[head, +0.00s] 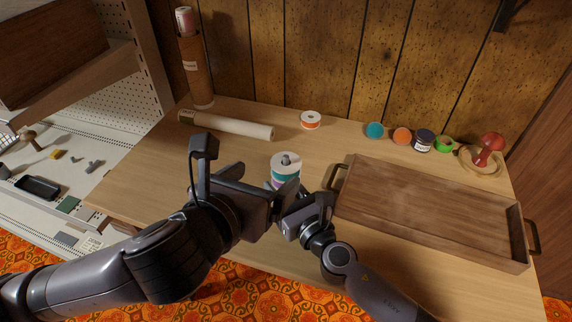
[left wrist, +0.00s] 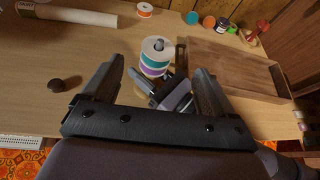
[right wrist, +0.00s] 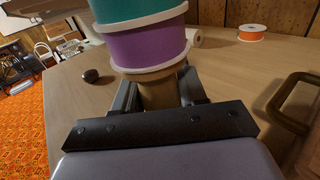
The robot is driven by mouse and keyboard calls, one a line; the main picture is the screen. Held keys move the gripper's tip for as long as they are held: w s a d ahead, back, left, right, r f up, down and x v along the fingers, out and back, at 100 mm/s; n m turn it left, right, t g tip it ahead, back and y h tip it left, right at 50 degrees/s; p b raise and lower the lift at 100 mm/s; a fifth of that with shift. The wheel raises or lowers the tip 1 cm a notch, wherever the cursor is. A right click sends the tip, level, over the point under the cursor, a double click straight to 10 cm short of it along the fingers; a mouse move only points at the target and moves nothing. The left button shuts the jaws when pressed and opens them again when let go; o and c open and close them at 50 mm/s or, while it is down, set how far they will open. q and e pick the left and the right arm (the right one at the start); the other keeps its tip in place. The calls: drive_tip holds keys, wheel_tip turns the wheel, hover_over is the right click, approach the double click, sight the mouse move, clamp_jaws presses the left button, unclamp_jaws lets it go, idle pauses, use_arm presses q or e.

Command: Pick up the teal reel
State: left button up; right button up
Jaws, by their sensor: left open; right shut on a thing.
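The teal reel (head: 287,177) sits in an upright stack, above a purple reel (right wrist: 146,42) and below a white top part. The teal reel also shows in the left wrist view (left wrist: 155,62) and at the top of the right wrist view (right wrist: 130,8). My right gripper (right wrist: 160,92) is shut on the tan post (right wrist: 160,96) beneath the stack. My left gripper (left wrist: 158,85) is open, with its fingers spread on either side of the stack in its own view. In the head view the left gripper (head: 270,195) hides the stack's lower part.
A wooden tray (head: 430,210) with handles lies right of the stack. An orange reel (head: 310,120), a pale roll (head: 230,124) and several small jars (head: 423,140) are farther back. A dark knob-like thing (left wrist: 57,85) stands on the table, left of the stack.

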sight(285, 164)
use_arm(q)
drive_tip(key=shift+m, duration=0.5)
drive_tip(key=x, duration=0.5)
drive_tip(key=shift+w+d+f, duration=0.15)
drive_tip(key=shift+d, duration=0.2)
drive_tip(key=shift+a+f+x, duration=0.15)
drive_tip(key=shift+a+x, duration=0.05)
drive_tip(key=shift+x, duration=1.1)
drive_tip(key=shift+a+f+x, duration=0.15)
drive_tip(key=shift+x, duration=1.2)
drive_tip(key=c, duration=1)
